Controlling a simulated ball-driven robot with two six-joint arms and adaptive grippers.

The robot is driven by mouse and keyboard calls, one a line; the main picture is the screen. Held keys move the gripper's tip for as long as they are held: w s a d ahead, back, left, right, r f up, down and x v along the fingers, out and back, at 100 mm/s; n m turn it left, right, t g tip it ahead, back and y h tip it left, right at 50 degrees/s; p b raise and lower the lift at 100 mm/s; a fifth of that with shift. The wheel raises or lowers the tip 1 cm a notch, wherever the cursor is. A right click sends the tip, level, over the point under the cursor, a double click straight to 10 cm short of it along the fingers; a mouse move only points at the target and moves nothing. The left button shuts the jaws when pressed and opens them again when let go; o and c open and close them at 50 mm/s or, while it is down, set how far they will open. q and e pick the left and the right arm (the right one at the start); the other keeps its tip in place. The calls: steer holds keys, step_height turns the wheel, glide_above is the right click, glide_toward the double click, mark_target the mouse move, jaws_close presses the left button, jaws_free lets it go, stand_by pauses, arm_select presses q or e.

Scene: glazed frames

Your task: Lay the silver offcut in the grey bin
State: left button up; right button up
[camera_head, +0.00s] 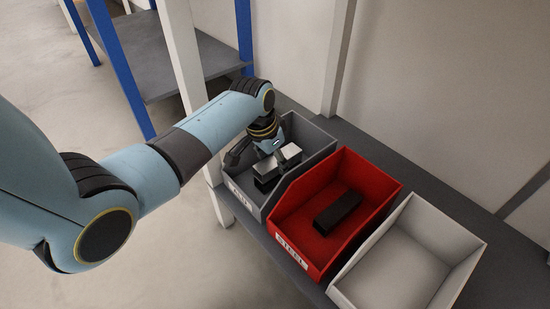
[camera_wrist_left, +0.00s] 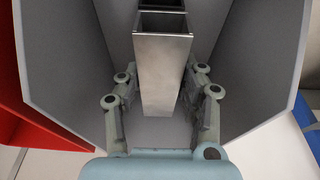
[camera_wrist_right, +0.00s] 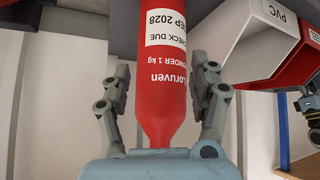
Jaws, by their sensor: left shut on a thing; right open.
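The silver offcut (camera_wrist_left: 163,75) is a shiny, square-edged hollow piece in the left wrist view. My left gripper (camera_wrist_left: 160,95) is shut on it, with one finger on each side. The offcut lies within the walls of the grey bin (camera_wrist_left: 70,55); whether it touches the floor I cannot tell. In the head view the silver offcut (camera_head: 291,153) shows under my left gripper (camera_head: 266,150), inside the grey bin (camera_head: 322,150). My right gripper (camera_wrist_right: 160,95) is open, with a red extinguisher showing between its fingers in the right wrist view.
A red bin (camera_head: 371,178) holding a black bar (camera_head: 338,212) stands right of the grey bin. An empty white bin (camera_head: 408,262) stands beyond it. The red extinguisher (camera_wrist_right: 160,90) is close to my right gripper. A white post (camera_head: 185,60) rises behind my left arm.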

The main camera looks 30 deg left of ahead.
arm_select(q)
steer(key=shift+f, duration=0.25)
steer(key=o, duration=1.2)
